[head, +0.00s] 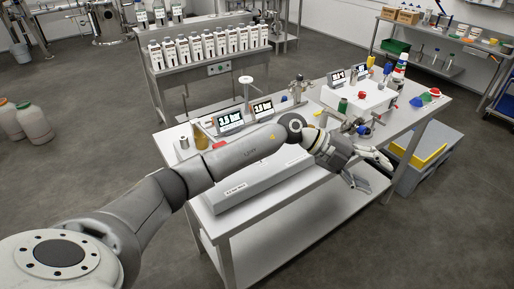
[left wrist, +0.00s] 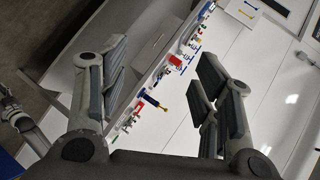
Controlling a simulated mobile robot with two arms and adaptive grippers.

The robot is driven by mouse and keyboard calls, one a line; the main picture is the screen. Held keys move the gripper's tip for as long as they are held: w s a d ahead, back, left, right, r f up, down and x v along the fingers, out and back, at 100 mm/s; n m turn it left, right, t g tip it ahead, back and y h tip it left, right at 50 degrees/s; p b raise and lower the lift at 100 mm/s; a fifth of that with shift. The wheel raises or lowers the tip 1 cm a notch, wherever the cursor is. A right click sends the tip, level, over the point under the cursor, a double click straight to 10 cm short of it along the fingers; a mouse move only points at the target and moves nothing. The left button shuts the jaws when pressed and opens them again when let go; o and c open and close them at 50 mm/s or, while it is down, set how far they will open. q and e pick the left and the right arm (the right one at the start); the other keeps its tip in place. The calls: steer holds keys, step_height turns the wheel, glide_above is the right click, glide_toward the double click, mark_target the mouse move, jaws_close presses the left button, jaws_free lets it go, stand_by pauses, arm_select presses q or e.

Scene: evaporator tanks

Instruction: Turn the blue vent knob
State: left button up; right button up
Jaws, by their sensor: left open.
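My left gripper (head: 372,170) reaches over the right half of the steel table, in front of the small valves and fittings. In the left wrist view its two fingers (left wrist: 163,66) are wide apart with nothing between them in their grip. A small blue part (head: 362,130) shows just behind the gripper in the head view; I cannot tell for sure that it is the vent knob.
A yellow tray (head: 428,155) sits on a grey cart at the right. Bottles (head: 205,45) line a bench behind.

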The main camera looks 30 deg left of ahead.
arm_select(q)
steer(key=w+a+f+n+g+y, duration=0.15)
steer(key=a+y, duration=0.55)
steer(key=a, duration=0.8)
steer(key=s+a+r+n+g+y, duration=0.1)
steer(key=a+r+n+y, duration=0.15)
steer(key=a, duration=0.65)
steer(key=s+a+r+n+g+y, duration=0.1)
steer(key=a+r+g+y, duration=0.15)
steer(key=a, duration=0.65)
steer(key=shift+t+y, duration=0.4)
step_height(320, 180, down, 9)
steer(key=p, duration=0.2)
steer(key=shift+s+d+p, duration=0.1)
steer(key=shift+p, duration=0.2)
steer(key=shift+f, duration=0.85)
steer(key=c, duration=1)
